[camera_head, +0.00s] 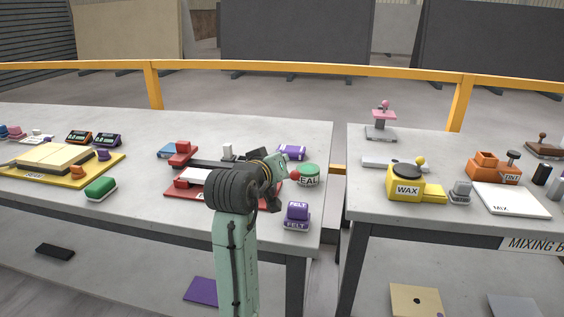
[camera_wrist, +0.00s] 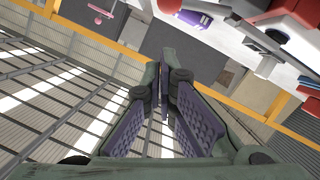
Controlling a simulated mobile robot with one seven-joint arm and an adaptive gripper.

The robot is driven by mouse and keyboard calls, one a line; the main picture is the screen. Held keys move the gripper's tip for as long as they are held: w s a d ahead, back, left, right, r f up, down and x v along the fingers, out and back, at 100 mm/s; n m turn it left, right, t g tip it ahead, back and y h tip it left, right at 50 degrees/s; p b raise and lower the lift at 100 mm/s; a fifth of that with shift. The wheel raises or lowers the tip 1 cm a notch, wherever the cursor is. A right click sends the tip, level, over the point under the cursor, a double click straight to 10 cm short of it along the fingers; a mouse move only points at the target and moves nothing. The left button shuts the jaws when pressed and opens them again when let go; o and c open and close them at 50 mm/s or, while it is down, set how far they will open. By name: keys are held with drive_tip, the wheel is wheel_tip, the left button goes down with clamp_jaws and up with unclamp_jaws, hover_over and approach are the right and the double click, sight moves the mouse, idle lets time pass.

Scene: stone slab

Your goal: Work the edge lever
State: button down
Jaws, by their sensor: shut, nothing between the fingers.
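The red edge machine (camera_head: 183,194) stands on the left table, with a red block, a dark bar and a pale piece on its base. My arm covers its right part. A red ball (camera_head: 295,174) shows just right of my arm, beside the green SEAL pot; I cannot tell whether it is the lever's knob. In the wrist view, red and grey machine parts (camera_wrist: 293,38) sit at the top right, away from my fingers. My gripper (camera_wrist: 165,85) is shut and empty, its purple-padded fingers in the middle of that view.
The green SEAL pot (camera_head: 310,180) and purple FELT block (camera_head: 296,215) stand near the left table's right end. A gap separates the right table, which holds the yellow WAX box (camera_head: 405,185). A yellow rail (camera_head: 250,67) runs behind both tables.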

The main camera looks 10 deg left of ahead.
drive_tip(key=b+v, duration=0.1)
drive_tip(key=v, duration=0.7)
drive_tip(key=shift+s, duration=0.35)
drive_tip(key=shift+a, duration=0.2)
